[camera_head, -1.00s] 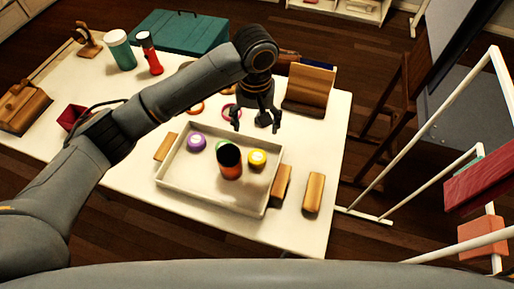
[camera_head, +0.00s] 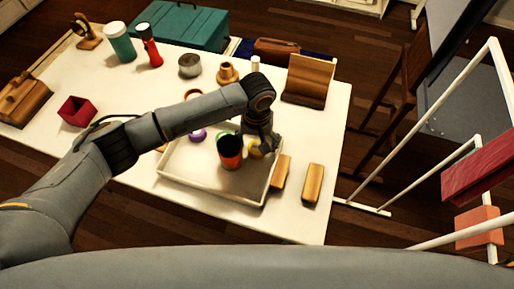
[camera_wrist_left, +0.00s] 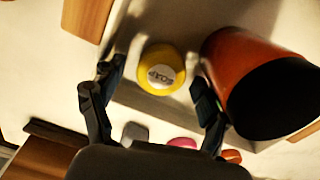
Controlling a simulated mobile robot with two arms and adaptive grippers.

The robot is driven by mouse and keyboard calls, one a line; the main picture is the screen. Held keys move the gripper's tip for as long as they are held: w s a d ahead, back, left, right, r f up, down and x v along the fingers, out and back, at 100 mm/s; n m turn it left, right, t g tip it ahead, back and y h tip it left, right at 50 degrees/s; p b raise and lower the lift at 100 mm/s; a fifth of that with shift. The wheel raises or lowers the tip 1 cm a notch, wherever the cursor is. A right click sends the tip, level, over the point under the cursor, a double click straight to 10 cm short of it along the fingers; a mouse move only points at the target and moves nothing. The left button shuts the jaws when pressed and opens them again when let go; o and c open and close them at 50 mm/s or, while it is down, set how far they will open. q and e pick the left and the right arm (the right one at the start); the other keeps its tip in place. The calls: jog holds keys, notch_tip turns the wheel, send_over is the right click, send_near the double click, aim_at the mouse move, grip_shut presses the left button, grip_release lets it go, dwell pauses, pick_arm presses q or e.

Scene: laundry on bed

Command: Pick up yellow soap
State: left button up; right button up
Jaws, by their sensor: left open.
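The yellow soap (camera_wrist_left: 162,70) is round with a white "SOAP" label on top. It lies in the white tray (camera_head: 187,180), and in the head view the soap (camera_head: 255,152) is mostly hidden by my left gripper. My left gripper (camera_head: 257,147) is open and right over the soap. In the left wrist view the fingers (camera_wrist_left: 152,98) are spread, with the soap between and just beyond the tips, and nothing is held. A red-orange cup with a dark inside (camera_head: 231,154) stands close beside the soap; it also shows near the right finger (camera_wrist_left: 262,80). My right gripper is not seen.
A purple soap (camera_head: 197,135) and a partly hidden green soap share the tray. Wooden blocks (camera_head: 280,172) and (camera_head: 313,183) lie right of it. A red box (camera_head: 77,111), bottles (camera_head: 120,42) and a wooden holder (camera_head: 309,80) stand around. The front right table is clear.

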pick_arm(q)
jog(key=c, duration=1.3)
jog(key=shift+o, duration=0.2)
jog(key=shift+r, duration=0.1)
